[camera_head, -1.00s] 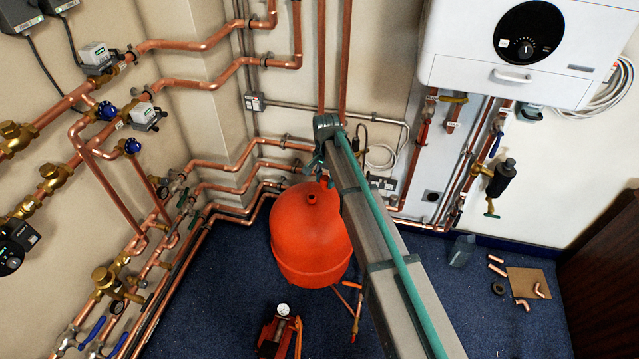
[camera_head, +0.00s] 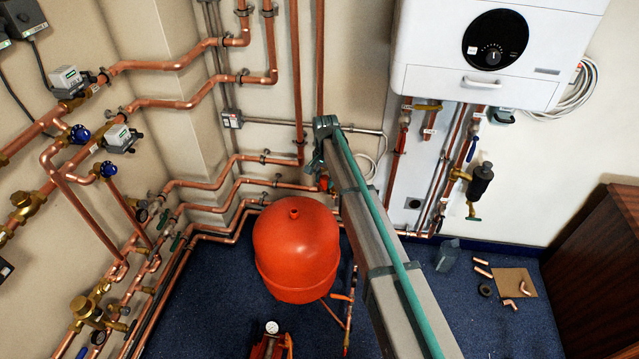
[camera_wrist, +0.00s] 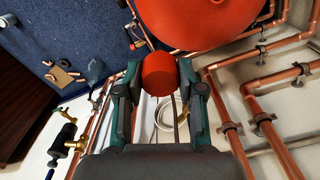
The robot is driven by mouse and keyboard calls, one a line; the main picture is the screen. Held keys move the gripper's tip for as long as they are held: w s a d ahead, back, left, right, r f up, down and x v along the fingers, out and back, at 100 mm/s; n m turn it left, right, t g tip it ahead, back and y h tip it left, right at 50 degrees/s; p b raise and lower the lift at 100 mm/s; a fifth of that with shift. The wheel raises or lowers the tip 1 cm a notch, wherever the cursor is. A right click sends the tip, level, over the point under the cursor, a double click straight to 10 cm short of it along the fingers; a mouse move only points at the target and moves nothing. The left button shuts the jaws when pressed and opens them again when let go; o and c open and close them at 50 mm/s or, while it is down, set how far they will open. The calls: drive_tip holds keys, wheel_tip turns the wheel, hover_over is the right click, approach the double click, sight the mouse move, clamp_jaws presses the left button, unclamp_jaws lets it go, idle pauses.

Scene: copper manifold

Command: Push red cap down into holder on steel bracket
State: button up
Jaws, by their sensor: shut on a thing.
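My gripper (camera_wrist: 160,68) is in the middle of the wrist view, with one dark green finger on each side of a red cap (camera_wrist: 158,78). It is shut on the cap, which shows as a short red cylinder at the fingertips. In the head view, my gripper (camera_head: 322,160) is at the far end of my arm, in front of the wall pipes and above the right side of the red tank. A small red bit of the cap (camera_head: 324,183) shows below it. I cannot make out the steel bracket or its holder in either view.
A large red tank (camera_head: 296,245) stands close below my gripper. Copper pipes (camera_head: 230,165) run along the wall beside it. A white boiler (camera_head: 490,55) hangs at the right, with valves beneath. Copper offcuts lie near a brown board (camera_head: 515,282) on the blue floor.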

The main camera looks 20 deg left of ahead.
drive_tip(key=shift+w+d, duration=2.65)
drive_tip(key=shift+w, duration=2.85)
drive_tip(key=shift+w+d, duration=2.6)
drive_tip(key=shift+w, duration=2.85)
wheel_tip(320, 180, down, 30)
drive_tip(key=b, duration=1)
drive_tip(key=shift+w+d, duration=0.15)
drive_tip(key=shift+w, duration=0.1)
drive_tip(key=shift+f, duration=0.25)
drive_tip(key=shift+f+b, duration=0.4)
drive_tip(key=shift+f, duration=0.8)
